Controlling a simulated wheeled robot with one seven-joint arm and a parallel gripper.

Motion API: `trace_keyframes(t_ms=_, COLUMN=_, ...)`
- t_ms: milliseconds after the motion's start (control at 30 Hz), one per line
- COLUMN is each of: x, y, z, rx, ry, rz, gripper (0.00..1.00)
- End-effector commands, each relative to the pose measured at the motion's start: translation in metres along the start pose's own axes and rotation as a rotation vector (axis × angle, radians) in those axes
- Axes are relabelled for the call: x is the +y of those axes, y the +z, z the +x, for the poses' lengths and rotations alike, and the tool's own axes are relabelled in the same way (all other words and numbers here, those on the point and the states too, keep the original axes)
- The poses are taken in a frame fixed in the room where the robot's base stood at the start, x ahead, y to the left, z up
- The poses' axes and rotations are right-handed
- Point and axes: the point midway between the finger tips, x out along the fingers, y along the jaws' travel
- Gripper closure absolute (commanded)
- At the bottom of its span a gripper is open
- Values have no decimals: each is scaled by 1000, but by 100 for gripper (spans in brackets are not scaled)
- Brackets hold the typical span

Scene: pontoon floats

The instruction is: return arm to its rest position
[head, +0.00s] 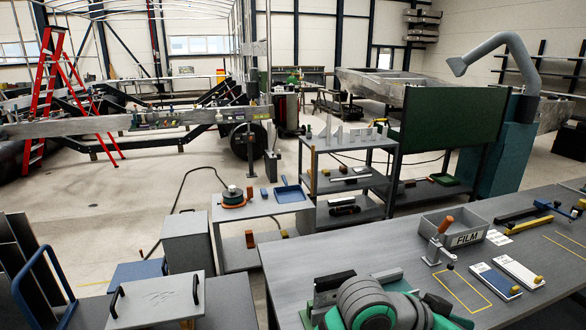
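I cannot make out my gripper or its fingertips in the head view. A bulky, rounded grey and green form (372,302) fills the bottom centre, over the near part of the grey workbench (330,245). It may be my folded arm, but I cannot be sure. Dark and silvery blocky parts show just behind it. The bottom edge cuts it off, and it hides the bench below.
A FILM bin (463,239), an orange-handled clamp (440,243) and two flat boxes (508,275) stand on the bench's right part. A lidded grey box (160,299) is at lower left. The bench's left strip is clear. A red ladder (47,95) stands far left.

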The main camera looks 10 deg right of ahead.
Motion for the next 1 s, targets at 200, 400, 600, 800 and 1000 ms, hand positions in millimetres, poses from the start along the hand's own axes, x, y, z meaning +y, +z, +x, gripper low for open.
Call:
trace_keyframes(t_ms=200, x=-17, y=-14, z=3, rx=269, ry=-2, rz=-113, gripper=55)
trace_keyframes(t_ms=400, x=-44, y=-12, z=-5, rx=491, ry=-53, rz=-220, gripper=55)
trace_keyframes(t_ms=600, x=-76, y=10, z=-18, rx=679, ry=-147, rz=-329, gripper=55)
trace_keyframes(t_ms=800, x=-106, y=52, z=-36, rx=830, ry=-282, rz=-432, gripper=55)
trace_keyframes(t_ms=1000, x=-127, y=111, z=-54, rx=932, ry=-450, rz=-518, gripper=55)
